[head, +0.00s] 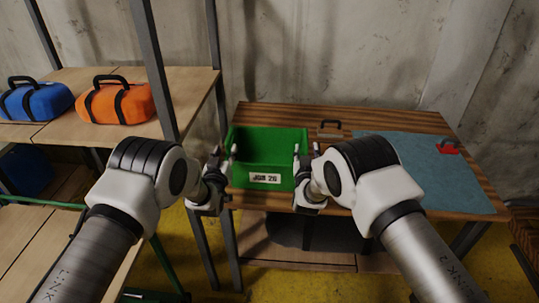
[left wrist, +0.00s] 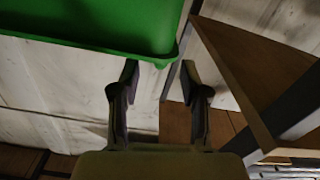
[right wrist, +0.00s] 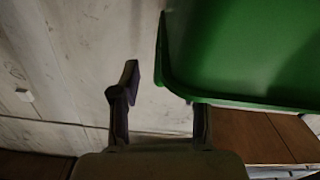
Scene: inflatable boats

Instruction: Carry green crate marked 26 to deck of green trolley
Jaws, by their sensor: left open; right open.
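The green crate (head: 270,148), with a white label reading JOB 26, sits upright and open-topped on a wooden bench. My left gripper (head: 222,168) is open at its left side, and my right gripper (head: 304,166) is open at its right side. Green tubing by a wooden deck (head: 45,240) at lower left looks like the trolley, partly hidden by my left arm.
The bench (head: 285,115) also holds a blue-grey mat (head: 435,165), a red item (head: 449,147) and a dark handled item (head: 330,127).

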